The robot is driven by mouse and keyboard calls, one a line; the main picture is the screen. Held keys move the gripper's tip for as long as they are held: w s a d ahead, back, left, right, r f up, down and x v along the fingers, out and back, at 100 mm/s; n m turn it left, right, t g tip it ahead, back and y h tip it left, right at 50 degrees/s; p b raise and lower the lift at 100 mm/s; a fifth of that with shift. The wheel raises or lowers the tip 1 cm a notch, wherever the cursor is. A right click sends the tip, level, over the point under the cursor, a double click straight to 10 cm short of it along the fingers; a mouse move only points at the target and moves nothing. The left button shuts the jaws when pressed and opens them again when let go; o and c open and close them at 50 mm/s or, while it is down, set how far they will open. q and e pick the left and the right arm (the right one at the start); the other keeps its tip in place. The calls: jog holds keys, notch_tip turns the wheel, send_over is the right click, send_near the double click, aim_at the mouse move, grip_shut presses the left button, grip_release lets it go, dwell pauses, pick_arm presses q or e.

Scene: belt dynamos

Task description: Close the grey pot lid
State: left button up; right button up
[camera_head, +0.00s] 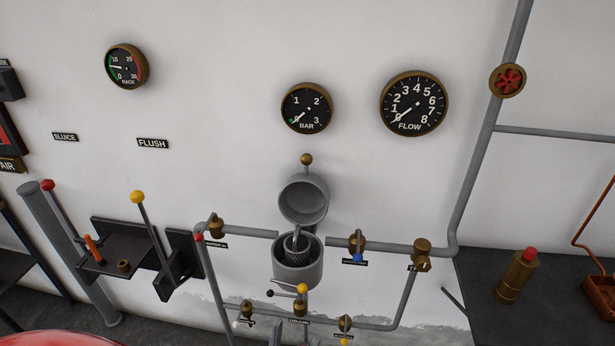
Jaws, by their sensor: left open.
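The grey pot (298,275) is fixed among the pipes at the middle of the wall. Its round grey lid (303,201) stands raised above and behind the mouth, with its hollow underside facing me. A brass knob (306,159) shows at the top of the lid. A dark perforated basket (297,257) with a grey upright handle sits inside the pot. The pot's mouth is uncovered. I cannot make out either of my grippers in the head view, and nothing touches the lid.
Pipes with brass valves (422,255) run beside and below the pot. Levers with yellow (137,197) and red knobs stand left. A dark bench (475,275) with a brass bottle (517,275) is at right. Gauges hang above. Space directly before the pot looks clear.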

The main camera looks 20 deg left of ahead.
aim_at(305, 160)
pick_arm(q)
jog(key=w+a+r+n+g+y+p, duration=0.1)
jog(key=w+a+r+n+g+y, duration=0.35)
jog(key=w, duration=0.55)
jog(key=w+a+r+n+g+y+p, duration=0.1)
jog(key=w+a+r+g+y, duration=0.2)
jog(key=w+a+r, duration=0.6)
jog(key=w+a+r+n+g+y, duration=0.2)
jog(key=w+r+n+g+y, duration=0.15)
jog(key=w, duration=0.85)
jog(key=s+a+f+m+g+p, duration=0.1)
jog(key=s+a+f+m+g, duration=0.15)
jog(key=s+f+g, duration=0.4)
jog(key=shift+m+g, duration=0.25)
jog(key=shift+g, duration=0.5)
jog(key=p+x, duration=0.2)
jog(key=x, duration=0.3)
jog(key=r+p+x, duration=0.1)
jog(key=p+x, duration=0.1)
jog(key=x, duration=0.4)
jog(key=w+r+p+x, duration=0.1)
jog(key=p+x, duration=0.1)
jog(key=x, duration=0.4)
jog(key=shift+w+d+r, duration=0.1)
jog(key=shift+d+r, duration=0.1)
jog(key=shift+d, duration=0.15)
jog(key=shift+w+a+f, duration=0.1)
jog(key=shift+w+f, duration=0.4)
jog(key=shift+w, duration=0.2)
jog(key=shift+c, duration=0.2)
